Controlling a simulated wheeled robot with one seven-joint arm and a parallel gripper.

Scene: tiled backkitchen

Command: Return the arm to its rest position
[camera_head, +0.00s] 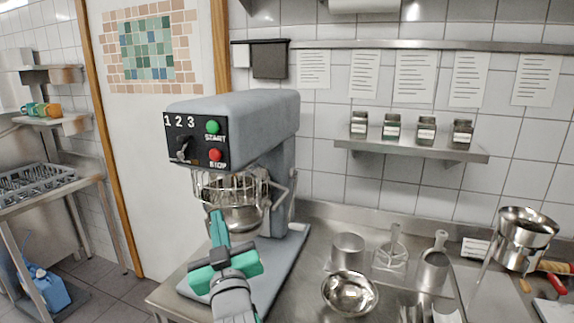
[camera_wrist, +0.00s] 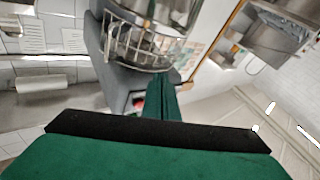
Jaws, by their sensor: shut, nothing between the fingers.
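My gripper (camera_head: 217,222) is green and black with grey arm links below it. It is shut and empty, raised in front of the grey stand mixer (camera_head: 240,105) at the left end of the steel counter. Its tip is close to the mixer's bowl (camera_head: 240,217) and wire guard (camera_head: 230,186); I cannot tell whether it touches. In the wrist view, my closed gripper fingers (camera_wrist: 163,98) point at the mixer, whose wire guard (camera_wrist: 150,45) shows at the top.
On the counter (camera_head: 310,285) stand a shiny bowl (camera_head: 350,293), a metal cup (camera_head: 348,251) and scoops at right. A sieve-like pot (camera_head: 526,240) stands at far right. A shelf (camera_head: 410,150) holds several jars. A rack (camera_head: 40,185) and blue canister (camera_head: 47,288) are at left.

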